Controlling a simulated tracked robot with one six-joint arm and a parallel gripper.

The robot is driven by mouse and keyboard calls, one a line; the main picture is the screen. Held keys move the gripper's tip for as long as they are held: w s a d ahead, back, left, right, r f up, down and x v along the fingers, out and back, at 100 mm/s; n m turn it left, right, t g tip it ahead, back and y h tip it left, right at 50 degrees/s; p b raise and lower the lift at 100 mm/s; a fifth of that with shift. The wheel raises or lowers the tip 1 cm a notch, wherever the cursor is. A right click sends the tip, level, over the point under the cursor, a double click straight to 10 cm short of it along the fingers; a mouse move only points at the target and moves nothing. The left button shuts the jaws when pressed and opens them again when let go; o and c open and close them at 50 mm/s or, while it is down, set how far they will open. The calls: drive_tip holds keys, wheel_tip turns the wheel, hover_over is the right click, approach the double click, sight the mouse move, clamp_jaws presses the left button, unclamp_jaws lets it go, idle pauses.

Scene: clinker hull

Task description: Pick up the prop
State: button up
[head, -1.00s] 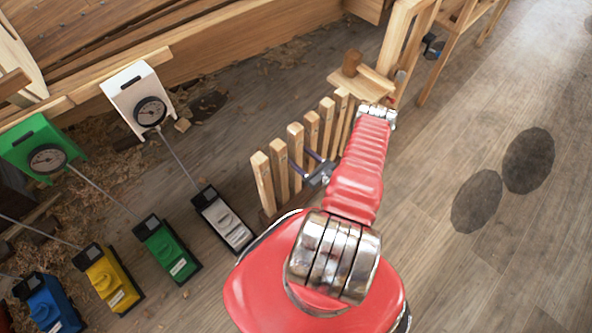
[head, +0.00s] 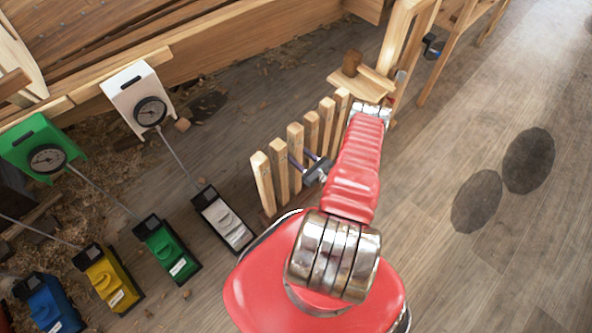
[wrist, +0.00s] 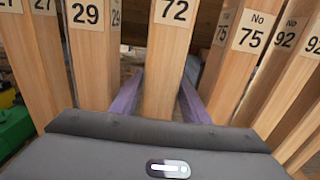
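Several upright wooden props stand in a row, with number labels in the wrist view. The prop labelled 72 (wrist: 166,60) is in the middle there, and it seems to be the third from the left in the head view (head: 295,140). My gripper (wrist: 163,84) is open, with one purple finger on each side of prop 72. A gap shows between each finger and the prop. In the head view my gripper (head: 302,160) is at the row's right side. The lower part of prop 72 is hidden behind the gripper body.
Neighbouring props labelled 29 (wrist: 86,50) and 75 (wrist: 240,60) stand close on either side. A wooden mallet (head: 362,70) lies on a small shelf behind the row. White, green, yellow and blue gauge devices stand to the left. The floor at right is clear.

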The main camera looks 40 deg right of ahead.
clamp_jaws()
idle(0.3)
idle(0.3)
